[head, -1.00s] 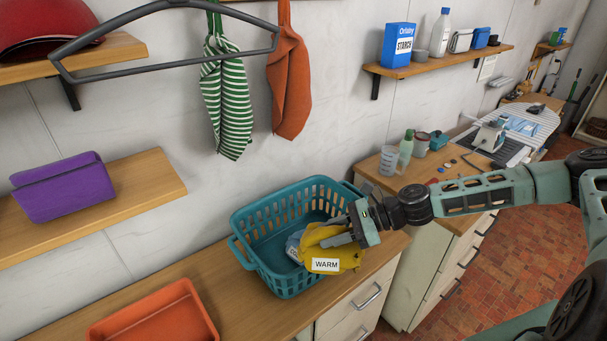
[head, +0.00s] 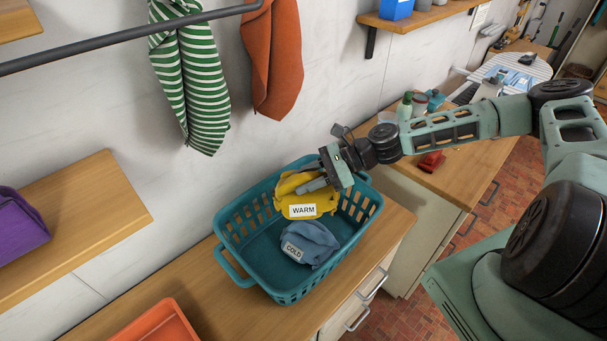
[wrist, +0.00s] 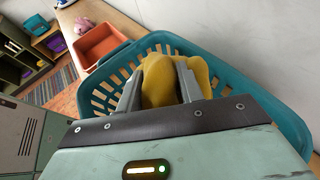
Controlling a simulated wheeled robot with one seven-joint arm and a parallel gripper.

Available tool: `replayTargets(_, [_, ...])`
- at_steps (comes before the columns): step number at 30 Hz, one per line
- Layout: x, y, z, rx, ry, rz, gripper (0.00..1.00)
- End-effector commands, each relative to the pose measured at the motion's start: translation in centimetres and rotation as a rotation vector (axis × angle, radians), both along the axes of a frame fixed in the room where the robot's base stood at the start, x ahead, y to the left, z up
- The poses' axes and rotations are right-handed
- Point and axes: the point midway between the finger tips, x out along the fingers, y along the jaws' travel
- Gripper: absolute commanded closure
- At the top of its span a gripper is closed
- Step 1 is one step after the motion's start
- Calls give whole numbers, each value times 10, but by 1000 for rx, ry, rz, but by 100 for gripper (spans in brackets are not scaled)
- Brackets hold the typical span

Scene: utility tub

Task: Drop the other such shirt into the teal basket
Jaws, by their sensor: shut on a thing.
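The teal basket (head: 226,262) stands on the wooden counter; its rim also shows in the wrist view (wrist: 255,88). A yellow shirt (head: 290,184) with a white "WARM" label is in my gripper (head: 322,182), over the back right part of the basket. The yellow cloth (wrist: 160,80) shows between the two fingers in the wrist view (wrist: 158,92), and the fingers are shut on it. A blue-grey shirt (head: 318,240) with a "COLD" label lies inside the basket, in front of the yellow one. I cannot tell whether the yellow shirt touches the basket floor.
An orange tray (head: 155,325) stands left of the basket, also in the wrist view (wrist: 98,42). A dark rail (head: 130,38) runs overhead, near hanging green-striped (head: 192,85) and orange (head: 272,60) cloths. A purple item (head: 18,228) sits on the left shelf (head: 85,220).

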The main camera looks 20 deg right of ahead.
Motion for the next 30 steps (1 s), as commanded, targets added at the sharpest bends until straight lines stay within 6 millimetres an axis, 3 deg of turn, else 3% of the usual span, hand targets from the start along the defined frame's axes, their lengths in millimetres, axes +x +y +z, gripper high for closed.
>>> replayTargets(3, [0, 0, -21, 2, 0, -1, 100])
replayTargets(9, [0, 0, -39, 1, -1, -1, 100])
replayTargets(23, [0, 0, -46, 1, -1, -1, 100])
replayTargets(24, [0, 0, -46, 1, -1, -1, 58])
replayTargets(26, [0, 0, -46, 1, -1, -1, 41])
replayTargets(30, [0, 0, -46, 0, -1, -1, 38])
